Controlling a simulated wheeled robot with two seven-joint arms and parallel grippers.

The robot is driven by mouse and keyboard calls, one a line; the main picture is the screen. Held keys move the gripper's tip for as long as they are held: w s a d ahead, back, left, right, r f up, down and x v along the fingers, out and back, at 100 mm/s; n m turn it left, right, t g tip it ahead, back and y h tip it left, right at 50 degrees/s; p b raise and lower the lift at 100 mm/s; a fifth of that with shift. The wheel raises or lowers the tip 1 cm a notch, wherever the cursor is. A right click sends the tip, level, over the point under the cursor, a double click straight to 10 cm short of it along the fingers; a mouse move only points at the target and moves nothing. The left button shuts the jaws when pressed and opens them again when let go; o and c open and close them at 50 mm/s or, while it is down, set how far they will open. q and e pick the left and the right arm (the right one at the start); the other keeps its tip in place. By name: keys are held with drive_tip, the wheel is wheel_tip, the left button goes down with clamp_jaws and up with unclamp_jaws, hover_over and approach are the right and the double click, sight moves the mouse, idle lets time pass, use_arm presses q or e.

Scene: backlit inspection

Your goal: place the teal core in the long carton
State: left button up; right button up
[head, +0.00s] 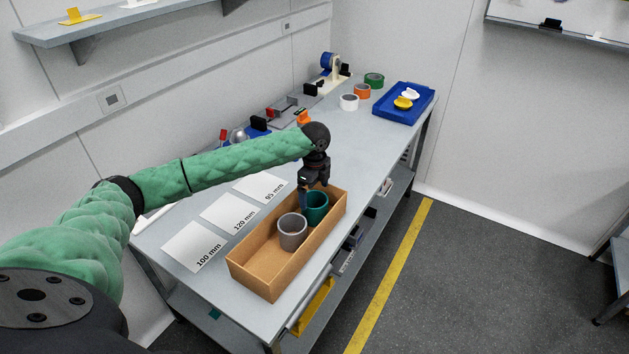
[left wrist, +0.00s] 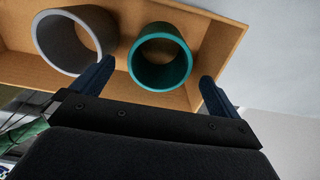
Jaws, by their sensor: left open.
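The teal core (head: 318,203), a hollow cylinder, stands upright inside the long carton (head: 266,277), towards its far end. A grey core (head: 292,232) stands in the carton nearer to me. My left gripper (head: 308,205) is over the carton at the teal core. In the left wrist view the teal core (left wrist: 160,57) shows between the two spread fingers of the gripper (left wrist: 152,75), and the grey core (left wrist: 75,40) lies to its left. The fingers are open and I cannot tell whether they touch the teal core. My right gripper is not in view.
Labelled sheets for 100 mm (head: 196,246), 120 mm (head: 228,213) and 95 mm (head: 260,188) lie left of the carton. White, orange and green tape rolls (head: 362,91) and a blue tray (head: 420,108) stand at the far end. A shelf is below the bench.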

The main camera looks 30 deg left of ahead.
use_arm(q)
wheel_tip(320, 180, up, 6)
drive_tip(key=b, duration=0.1)
drive_tip(key=shift+b, duration=0.35)
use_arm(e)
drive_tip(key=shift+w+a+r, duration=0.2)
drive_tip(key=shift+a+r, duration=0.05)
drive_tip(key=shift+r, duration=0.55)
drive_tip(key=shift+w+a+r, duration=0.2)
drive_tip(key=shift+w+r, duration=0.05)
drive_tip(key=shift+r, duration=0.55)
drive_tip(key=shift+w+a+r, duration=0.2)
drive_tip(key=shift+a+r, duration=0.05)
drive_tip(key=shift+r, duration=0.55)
